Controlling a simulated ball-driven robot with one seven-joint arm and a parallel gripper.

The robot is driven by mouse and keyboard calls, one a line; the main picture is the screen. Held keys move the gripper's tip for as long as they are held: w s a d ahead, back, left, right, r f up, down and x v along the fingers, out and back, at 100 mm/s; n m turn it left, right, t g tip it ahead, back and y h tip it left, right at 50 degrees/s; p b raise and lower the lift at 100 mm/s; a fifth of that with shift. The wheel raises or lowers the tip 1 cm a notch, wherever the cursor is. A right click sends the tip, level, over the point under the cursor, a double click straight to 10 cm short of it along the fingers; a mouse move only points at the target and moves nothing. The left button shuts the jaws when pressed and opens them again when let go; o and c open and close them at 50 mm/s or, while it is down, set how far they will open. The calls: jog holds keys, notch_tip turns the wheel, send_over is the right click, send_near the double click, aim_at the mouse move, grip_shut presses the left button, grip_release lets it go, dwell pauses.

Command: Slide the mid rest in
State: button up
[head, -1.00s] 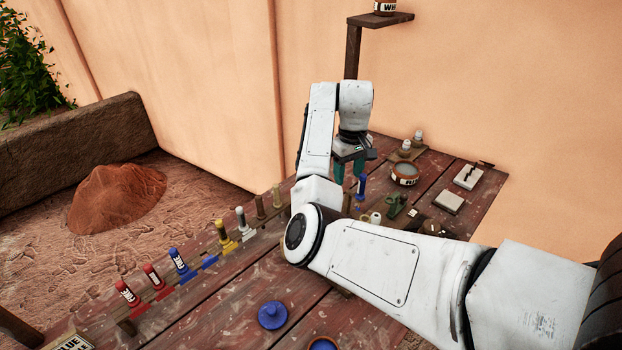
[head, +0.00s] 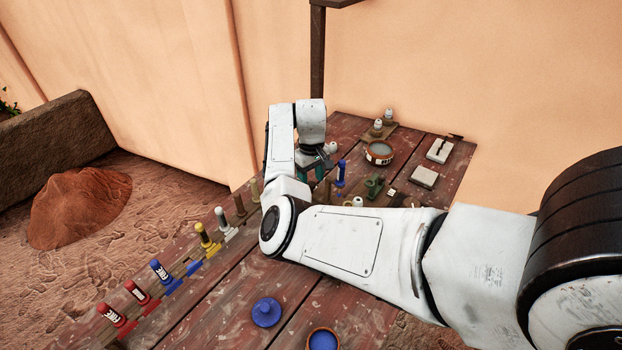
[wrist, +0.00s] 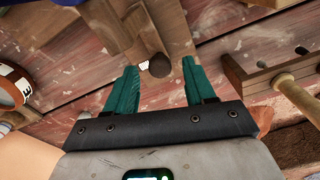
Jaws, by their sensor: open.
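My gripper (wrist: 160,85) is open, its two teal fingers spread apart over the wooden bench in the wrist view. A brown wooden piece with a dark round end (wrist: 159,66) shows between and just beyond the fingertips; I cannot tell whether it is the mid rest. No finger visibly touches it. A small white mark sits beside the round end. In the head view my gripper (head: 318,170) hangs low over the far part of the bench, left of a blue upright piece (head: 341,173). My wrist and arm partly hide the bench there.
A slotted row with red, blue, yellow and white-topped handles (head: 166,275) lines the bench's left edge. A labelled pot (head: 379,152), grey blocks (head: 424,177) and a blue lid (head: 266,312) stand on the bench. A wooden bar with a peg (wrist: 290,88) is right of my fingers.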

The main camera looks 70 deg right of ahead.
jog(key=shift+f, duration=0.6)
grip_shut()
dwell(0.3)
